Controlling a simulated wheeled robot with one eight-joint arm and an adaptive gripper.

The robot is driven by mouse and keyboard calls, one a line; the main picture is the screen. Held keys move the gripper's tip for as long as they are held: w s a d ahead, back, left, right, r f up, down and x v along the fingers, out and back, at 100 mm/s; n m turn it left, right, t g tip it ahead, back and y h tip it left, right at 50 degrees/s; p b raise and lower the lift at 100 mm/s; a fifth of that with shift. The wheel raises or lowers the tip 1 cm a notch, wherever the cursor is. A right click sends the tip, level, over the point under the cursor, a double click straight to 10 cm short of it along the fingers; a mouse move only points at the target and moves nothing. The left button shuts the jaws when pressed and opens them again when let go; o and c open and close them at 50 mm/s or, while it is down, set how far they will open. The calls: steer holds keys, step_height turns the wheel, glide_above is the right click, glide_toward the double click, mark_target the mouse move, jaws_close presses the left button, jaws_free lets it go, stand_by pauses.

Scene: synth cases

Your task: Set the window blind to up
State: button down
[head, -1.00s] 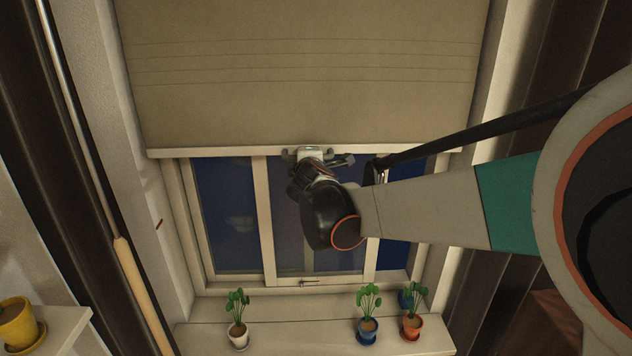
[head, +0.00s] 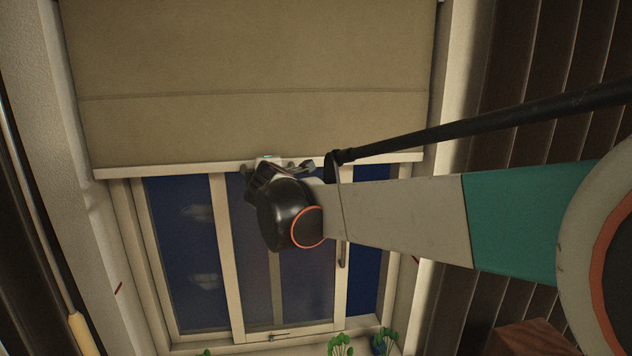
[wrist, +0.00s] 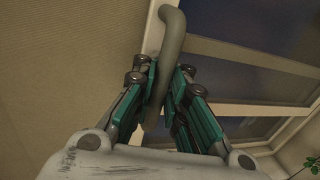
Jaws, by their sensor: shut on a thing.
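The beige window blind (head: 250,60) covers the upper part of the window, and its pale bottom bar (head: 130,172) hangs above the dark panes. My gripper (head: 268,168) is at the middle of the bottom bar. In the wrist view, my gripper (wrist: 164,85) is shut on a curved grey handle (wrist: 172,30), which passes between its teal fingers. The blind's fabric also shows in the wrist view (wrist: 60,60) on the left. My wrist and arm hide part of the bar and the panes in the head view.
The window frame (head: 228,260) and dark glass lie below the bar. Potted plants (head: 341,344) stand on the sill at the bottom edge. A pole with a tan grip (head: 79,335) is at the left, and a dark slatted surface (head: 530,70) at the right.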

steer(key=c, duration=1.8)
jaws_free()
steer(key=shift+s, duration=0.1)
steer(key=shift+c, duration=0.2)
steer(key=shift+o, duration=1)
steer(key=shift+s+d+r, duration=0.15)
steer(key=shift+s, duration=0.05)
steer(key=shift+w+f, duration=0.15)
steer(key=shift+f, duration=0.05)
